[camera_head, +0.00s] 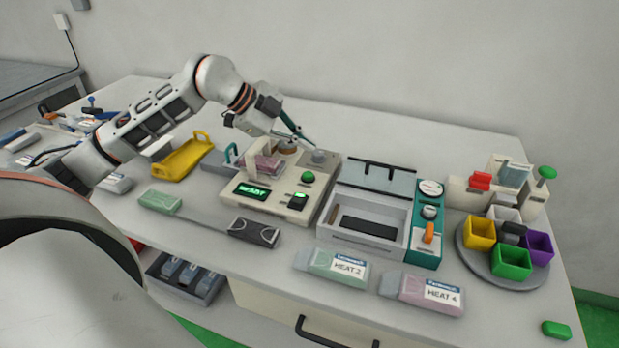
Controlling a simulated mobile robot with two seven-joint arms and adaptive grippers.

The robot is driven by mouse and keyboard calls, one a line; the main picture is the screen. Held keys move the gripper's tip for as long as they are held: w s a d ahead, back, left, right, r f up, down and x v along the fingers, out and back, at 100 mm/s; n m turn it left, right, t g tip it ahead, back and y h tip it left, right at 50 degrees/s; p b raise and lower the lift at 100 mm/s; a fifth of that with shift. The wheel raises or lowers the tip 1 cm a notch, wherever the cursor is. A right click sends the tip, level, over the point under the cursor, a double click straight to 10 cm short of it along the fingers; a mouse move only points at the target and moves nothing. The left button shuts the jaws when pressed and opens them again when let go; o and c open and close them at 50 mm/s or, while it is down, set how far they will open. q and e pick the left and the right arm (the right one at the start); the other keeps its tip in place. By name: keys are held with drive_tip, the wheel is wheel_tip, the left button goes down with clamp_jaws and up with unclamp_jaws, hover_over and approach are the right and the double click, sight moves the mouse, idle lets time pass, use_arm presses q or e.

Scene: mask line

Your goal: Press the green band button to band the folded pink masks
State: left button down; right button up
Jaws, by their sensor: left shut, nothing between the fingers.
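The cream banding machine (238,206) stands at the middle of the table. Its display shows green lettering. The folded pink masks (264,163) sit in its slot, under the cream arch. A round green button (308,177) is on its top, right of the masks; a square green-lit switch (299,199) is nearer the front. My left gripper (312,146) is shut and empty. Its fingertips are at a grey knob (319,157) behind the green button; I cannot tell whether they touch. My right gripper is not in view.
An open sealer box (410,240) with a teal side panel stands right of the machine. Packs marked HEAT 2 (337,265) and HEAT 4 (426,291) lie in front. Coloured cups (480,233) stand on a round tray at right. A yellow tray (182,160) is at left.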

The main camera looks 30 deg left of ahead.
use_arm(q)
drive_tip(key=b, duration=0.2)
hover_over(305, 175)
wheel_tip(305, 175, down, 4)
drive_tip(key=shift+f, duration=0.2)
drive_tip(key=shift+w+f+b, duration=0.1)
drive_tip(key=shift+f+b, duration=0.25)
drive_tip(key=shift+f, duration=0.35)
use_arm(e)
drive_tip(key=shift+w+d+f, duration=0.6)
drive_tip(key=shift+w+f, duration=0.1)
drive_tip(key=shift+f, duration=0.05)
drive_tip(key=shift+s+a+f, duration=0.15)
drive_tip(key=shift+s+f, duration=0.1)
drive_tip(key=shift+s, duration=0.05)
use_arm(q)
drive_tip(key=shift+f, duration=0.45)
